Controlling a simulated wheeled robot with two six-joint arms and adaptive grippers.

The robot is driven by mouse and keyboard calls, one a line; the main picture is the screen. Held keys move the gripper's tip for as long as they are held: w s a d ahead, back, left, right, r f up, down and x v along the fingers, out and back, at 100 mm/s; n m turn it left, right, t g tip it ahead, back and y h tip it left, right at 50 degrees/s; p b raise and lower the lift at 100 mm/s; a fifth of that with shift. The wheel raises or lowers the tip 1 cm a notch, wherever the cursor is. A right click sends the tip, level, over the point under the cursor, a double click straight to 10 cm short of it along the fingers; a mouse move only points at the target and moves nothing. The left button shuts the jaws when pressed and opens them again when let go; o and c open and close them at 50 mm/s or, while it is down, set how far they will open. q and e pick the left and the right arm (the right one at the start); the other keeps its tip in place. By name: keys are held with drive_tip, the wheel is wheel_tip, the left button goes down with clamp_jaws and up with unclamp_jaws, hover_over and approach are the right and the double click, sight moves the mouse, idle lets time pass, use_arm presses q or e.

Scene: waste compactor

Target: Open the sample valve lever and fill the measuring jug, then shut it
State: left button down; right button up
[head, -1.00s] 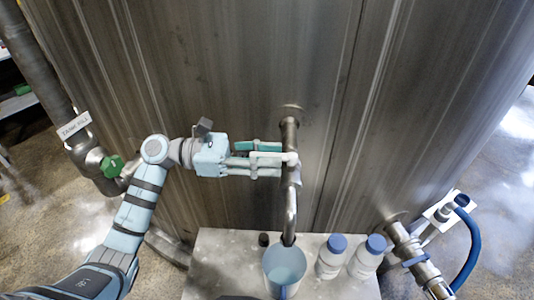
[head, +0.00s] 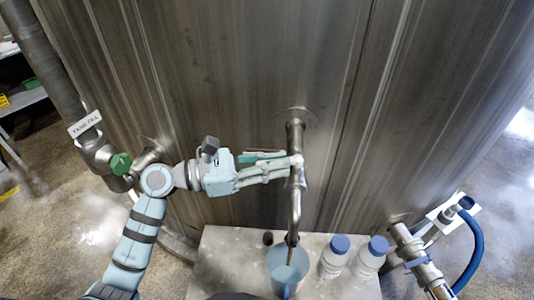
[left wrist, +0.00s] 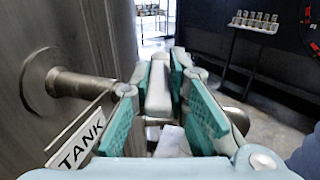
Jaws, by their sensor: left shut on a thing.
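The sample valve (head: 296,150) is a metal pipe on the tank wall, with a spout (head: 294,212) bending down. My left gripper (head: 276,167) is at the valve from the left. In the left wrist view, its teal pads are on both sides of the pale grey lever (left wrist: 158,92), shut on it. The lever is mostly hidden by the fingers in the head view. The light blue measuring jug (head: 275,262) stands upright under the spout, its handle toward me. A thin brownish streak shows between spout and jug; I cannot make out the fill level. My right gripper is not in view.
Two white bottles with blue caps (head: 334,262) (head: 370,258) stand right of the jug on the grey stand (head: 222,262). A small dark cap (head: 267,238) lies behind the jug. A green-handled valve (head: 121,163) is at left, a blue hose (head: 474,250) at right.

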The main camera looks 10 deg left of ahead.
use_arm(q)
drive_tip(key=shift+s+d+n+t+y+p, duration=0.1)
drive_tip(key=shift+s+n+t+y+p, duration=0.15)
drive_tip(key=shift+n+t+y, duration=0.35)
drive_tip(key=c, duration=1.6)
unclamp_jaws()
drive_tip(key=shift+o, duration=0.2)
drive_tip(key=v, duration=1.2)
drive_tip(key=shift+f, duration=0.25)
